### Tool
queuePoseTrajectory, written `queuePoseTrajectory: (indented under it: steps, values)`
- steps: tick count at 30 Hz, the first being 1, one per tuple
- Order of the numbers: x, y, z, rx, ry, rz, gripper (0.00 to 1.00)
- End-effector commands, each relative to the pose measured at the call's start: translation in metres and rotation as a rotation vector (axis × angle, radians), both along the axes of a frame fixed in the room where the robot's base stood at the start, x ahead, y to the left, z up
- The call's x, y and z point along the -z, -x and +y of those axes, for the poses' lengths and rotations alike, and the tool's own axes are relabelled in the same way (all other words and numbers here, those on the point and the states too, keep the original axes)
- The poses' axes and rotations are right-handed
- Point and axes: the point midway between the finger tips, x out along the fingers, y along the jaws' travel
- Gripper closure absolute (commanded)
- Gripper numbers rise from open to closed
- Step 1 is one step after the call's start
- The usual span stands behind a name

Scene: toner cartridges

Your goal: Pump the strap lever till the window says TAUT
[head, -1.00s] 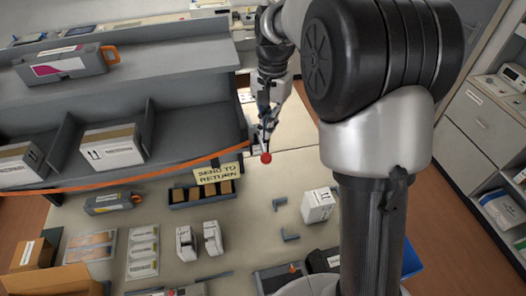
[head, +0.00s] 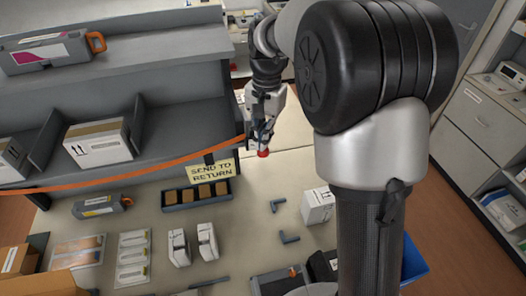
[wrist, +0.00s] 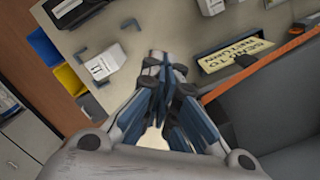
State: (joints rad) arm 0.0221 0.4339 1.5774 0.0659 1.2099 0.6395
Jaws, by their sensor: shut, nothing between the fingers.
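An orange strap (head: 120,177) runs along the front of the grey shelf, up towards my gripper. The lever's red knob (head: 263,153) shows just below the fingertips in the head view. My gripper (head: 262,139) points down at the right end of the shelf, its fingers together. Whether they touch the knob I cannot tell. In the wrist view my gripper (wrist: 165,65) is shut and empty, with the strap (wrist: 245,80) to its right; the knob is hidden there. The window and its word cannot be made out.
The shelf (head: 190,125) holds cartons and a toner cartridge (head: 48,52). On the bench below are a "SEND TO RETURN" sign (head: 211,172), a tray of small brown boxes (head: 167,198), a white carton (head: 318,206) and grey brackets. Bench space right of the gripper is clear.

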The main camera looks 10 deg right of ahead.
Motion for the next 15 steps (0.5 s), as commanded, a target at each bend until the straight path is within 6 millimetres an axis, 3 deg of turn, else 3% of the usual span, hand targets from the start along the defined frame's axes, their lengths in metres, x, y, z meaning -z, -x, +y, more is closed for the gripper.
queuePoseTrajectory:
  steps: [8, 15]
  values:
    - [0.000, 0.000, 0.000, 0.000, 0.000, 0.000, 1.00]
    - [0.023, 0.000, 0.000, 0.000, 0.000, 0.001, 1.00]
